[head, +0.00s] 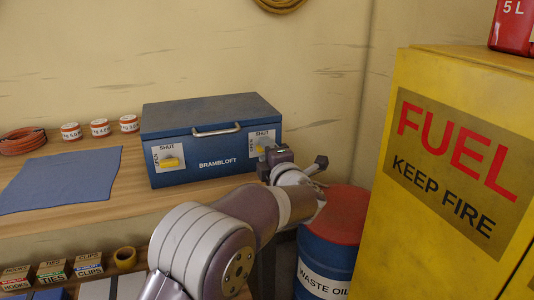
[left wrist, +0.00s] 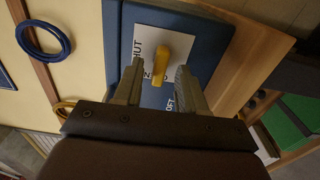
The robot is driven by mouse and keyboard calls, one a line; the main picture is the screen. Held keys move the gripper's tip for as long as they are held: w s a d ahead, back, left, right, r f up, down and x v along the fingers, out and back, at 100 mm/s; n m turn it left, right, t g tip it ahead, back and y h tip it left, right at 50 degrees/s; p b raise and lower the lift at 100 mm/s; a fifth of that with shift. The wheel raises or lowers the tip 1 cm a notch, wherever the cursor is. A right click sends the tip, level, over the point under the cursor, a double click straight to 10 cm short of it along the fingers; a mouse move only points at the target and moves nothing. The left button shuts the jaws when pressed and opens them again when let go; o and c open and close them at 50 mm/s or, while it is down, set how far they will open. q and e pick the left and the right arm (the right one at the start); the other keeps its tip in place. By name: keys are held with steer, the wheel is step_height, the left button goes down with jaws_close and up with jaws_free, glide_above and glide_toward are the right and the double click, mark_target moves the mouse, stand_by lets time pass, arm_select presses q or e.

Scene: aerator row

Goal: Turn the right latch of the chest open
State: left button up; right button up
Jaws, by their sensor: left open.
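The blue chest (head: 205,135) stands on the wooden bench, lid closed, with a silver handle. Its left latch (head: 170,162) is a yellow bar lying level below the word SHUT. The right latch (head: 260,150) is partly hidden by my left gripper (head: 274,156) in the head view. In the left wrist view the right latch (left wrist: 173,48) shows clearly on its white label, long side roughly along the SHUT lettering. My left gripper (left wrist: 160,72) is open, with the latch's near end between its fingertips in the picture. I cannot tell whether they touch. My right gripper is out of view.
A yellow fuel cabinet (head: 455,150) stands close on the right, with a waste oil drum (head: 325,260) beside my arm. A blue cloth (head: 62,180), tins (head: 100,128) and a coiled orange hose (head: 22,142) lie left of the chest. Small boxes sit on the lower shelf.

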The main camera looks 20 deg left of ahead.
arm_select(q)
steer(key=p+v, duration=0.1)
steer(key=v, duration=1.1)
steer(key=shift+s+d, duration=0.2)
steer(key=shift+s, duration=0.05)
